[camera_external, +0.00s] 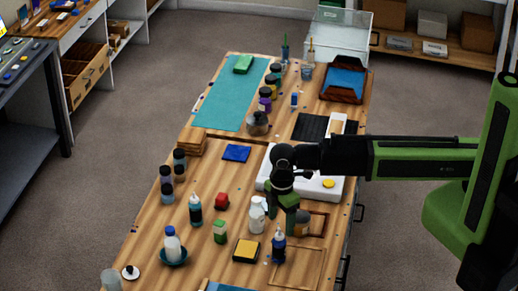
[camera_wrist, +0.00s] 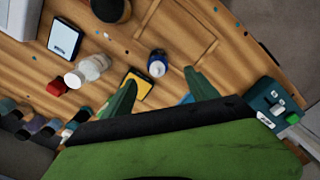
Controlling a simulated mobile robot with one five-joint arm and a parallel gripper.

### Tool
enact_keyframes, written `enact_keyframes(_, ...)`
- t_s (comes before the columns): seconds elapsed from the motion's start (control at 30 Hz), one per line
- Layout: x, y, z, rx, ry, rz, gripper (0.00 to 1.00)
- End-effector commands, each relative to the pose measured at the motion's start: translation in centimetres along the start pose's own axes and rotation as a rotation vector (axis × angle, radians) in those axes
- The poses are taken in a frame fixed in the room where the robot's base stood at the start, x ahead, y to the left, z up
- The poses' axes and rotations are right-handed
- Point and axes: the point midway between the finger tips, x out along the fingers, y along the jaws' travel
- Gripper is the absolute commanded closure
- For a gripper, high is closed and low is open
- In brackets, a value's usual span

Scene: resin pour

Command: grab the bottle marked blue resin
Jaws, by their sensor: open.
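A small dark blue bottle (camera_external: 279,246) stands upright near the front right of the bench. No label can be read, so I cannot confirm which bottle is marked blue resin. Other candidates are a teal bottle with a white top (camera_external: 195,210) and a white bottle with a blue cap (camera_external: 172,243) in a teal dish. My gripper (camera_external: 289,222) points down above the bench, just behind the dark blue bottle. Its fingers (camera_wrist: 162,84) are apart and empty.
A yellow pad (camera_external: 246,251) lies left of the dark blue bottle. A white slab (camera_external: 320,188) lies behind. A wooden frame (camera_external: 297,268) lies at the front right.

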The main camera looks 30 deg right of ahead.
Motion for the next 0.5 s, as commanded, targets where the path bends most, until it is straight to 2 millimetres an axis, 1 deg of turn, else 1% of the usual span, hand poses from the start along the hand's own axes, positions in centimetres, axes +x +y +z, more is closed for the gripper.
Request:
enact_keyframes(0.03,2.2,0.0,0.0,0.000,0.000,0.000,0.32)
enact_keyframes(0.2,5.5,0.0,0.0,0.001,0.000,0.000,0.32)
enact_keyframes(0.3,6.2,0.1,0.0,0.001,0.000,0.000,0.32)
enact_keyframes(0.43,6.0,0.1,0.0,0.001,0.000,0.000,0.32)
enact_keyframes(0.5,6.3,0.1,0.0,0.001,0.000,0.000,0.32)
